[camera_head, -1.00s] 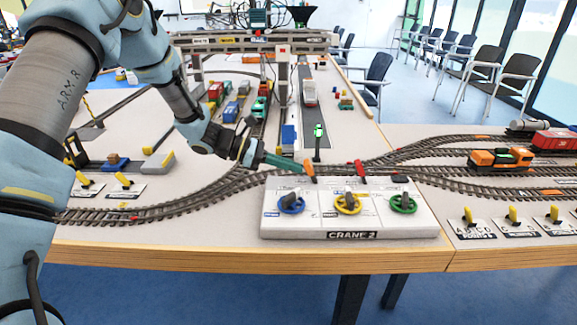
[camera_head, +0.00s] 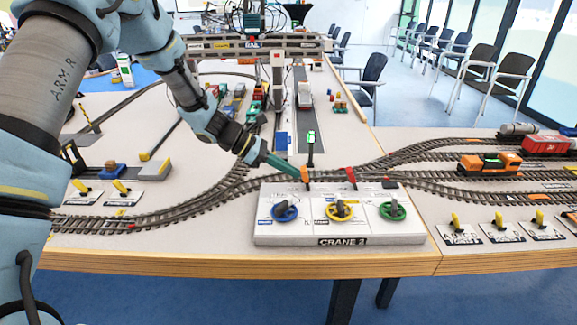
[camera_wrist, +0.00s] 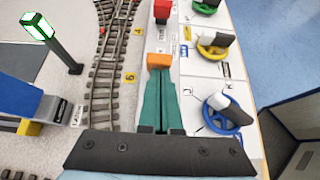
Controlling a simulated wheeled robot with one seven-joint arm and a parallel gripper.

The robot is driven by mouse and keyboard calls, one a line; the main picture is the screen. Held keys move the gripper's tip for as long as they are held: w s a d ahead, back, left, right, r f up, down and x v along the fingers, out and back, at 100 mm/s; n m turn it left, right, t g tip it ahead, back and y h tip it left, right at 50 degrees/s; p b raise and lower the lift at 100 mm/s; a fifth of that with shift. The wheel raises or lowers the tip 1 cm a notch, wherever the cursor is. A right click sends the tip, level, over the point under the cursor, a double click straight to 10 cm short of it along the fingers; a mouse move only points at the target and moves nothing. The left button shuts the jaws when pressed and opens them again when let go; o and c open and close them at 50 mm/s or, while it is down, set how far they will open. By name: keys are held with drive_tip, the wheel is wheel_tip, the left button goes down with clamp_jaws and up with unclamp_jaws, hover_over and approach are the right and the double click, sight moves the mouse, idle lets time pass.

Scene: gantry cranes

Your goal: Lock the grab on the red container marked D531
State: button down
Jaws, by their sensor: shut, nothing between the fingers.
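My gripper (camera_head: 296,172) is shut, its teal fingers together with nothing between them. The fingertips are right at the orange lever (camera_head: 305,174) on the Crane 2 control box (camera_head: 345,240); the wrist view shows the orange lever (camera_wrist: 158,61) just beyond the fingertips (camera_wrist: 161,80). Touching or a hair apart, I cannot tell. A red lever (camera_head: 351,177) stands to its right. The gantry crane (camera_head: 215,47) spans the table behind. Small containers stand under it, but I cannot read D531 on any, nor make out the grab clearly.
Blue (camera_head: 285,212), yellow (camera_head: 339,211) and green (camera_head: 392,210) handwheels line the box front. A lamp post with a green light (camera_head: 310,138) stands behind the box. Tracks run behind it, with an orange locomotive (camera_head: 489,163) to the right.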

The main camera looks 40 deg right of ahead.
sight(305, 168)
drive_tip(key=r+p, duration=0.1)
drive_tip(key=s+d+r+t+y+p, duration=0.1)
drive_tip(key=p, duration=0.1)
drive_tip(key=y+p, duration=0.1)
drive_tip(key=d+t+p, duration=0.1)
drive_tip(key=p, duration=0.1)
drive_tip(key=shift+s+r+y, duration=0.2)
drive_tip(key=shift+s+y, duration=0.2)
drive_tip(key=shift+s+d+t+y+p, duration=0.2)
drive_tip(key=shift+t+y+p, duration=0.1)
drive_tip(key=shift+p, duration=0.1)
drive_tip(key=shift+f, duration=0.4)
drive_tip(key=shift+w, duration=0.15)
drive_tip(key=shift+r+p, duration=0.55)
drive_tip(key=shift+r, duration=0.25)
